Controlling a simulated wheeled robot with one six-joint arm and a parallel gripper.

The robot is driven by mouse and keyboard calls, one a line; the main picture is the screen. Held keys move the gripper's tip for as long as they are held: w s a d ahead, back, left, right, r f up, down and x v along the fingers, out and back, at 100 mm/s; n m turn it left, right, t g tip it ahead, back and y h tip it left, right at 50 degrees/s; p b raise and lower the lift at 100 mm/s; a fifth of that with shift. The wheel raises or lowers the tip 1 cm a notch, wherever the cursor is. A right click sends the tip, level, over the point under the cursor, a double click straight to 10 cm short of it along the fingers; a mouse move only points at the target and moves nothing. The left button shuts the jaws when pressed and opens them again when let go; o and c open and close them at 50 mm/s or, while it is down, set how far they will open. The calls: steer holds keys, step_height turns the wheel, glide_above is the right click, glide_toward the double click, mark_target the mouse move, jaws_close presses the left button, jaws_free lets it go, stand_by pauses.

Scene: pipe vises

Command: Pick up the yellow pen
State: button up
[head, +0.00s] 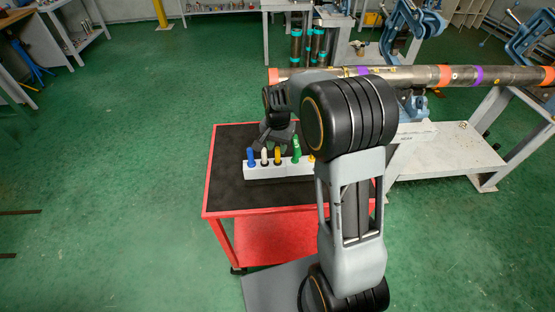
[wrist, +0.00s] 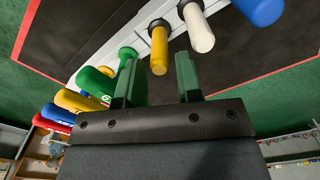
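The yellow pen (head: 277,155) stands upright in a white holder (head: 262,171) on the cart, between a white pen (head: 264,157) and a green object (head: 296,150). In the wrist view the yellow pen (wrist: 158,45) shows ahead of the gap between my fingertips. My gripper (wrist: 159,80) is open and empty, with green pads on its inner finger faces. In the head view my gripper (head: 277,136) is pointed down just above the holder, close to the yellow pen. I cannot tell any contact with it.
A blue pen (head: 251,157) stands at the holder's left end. A second yellow item (head: 311,156) is partly hidden by my arm. In the wrist view, larger green (wrist: 96,82), yellow, blue and red handles stand beside. The red cart (head: 224,209) has a bare black top around the holder.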

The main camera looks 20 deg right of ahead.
steer(key=shift+f, duration=1.25)
steer(key=c, duration=0.5)
steer(key=shift+c, duration=0.2)
step_height(320, 180, up, 10)
steer(key=shift+r, duration=0.1)
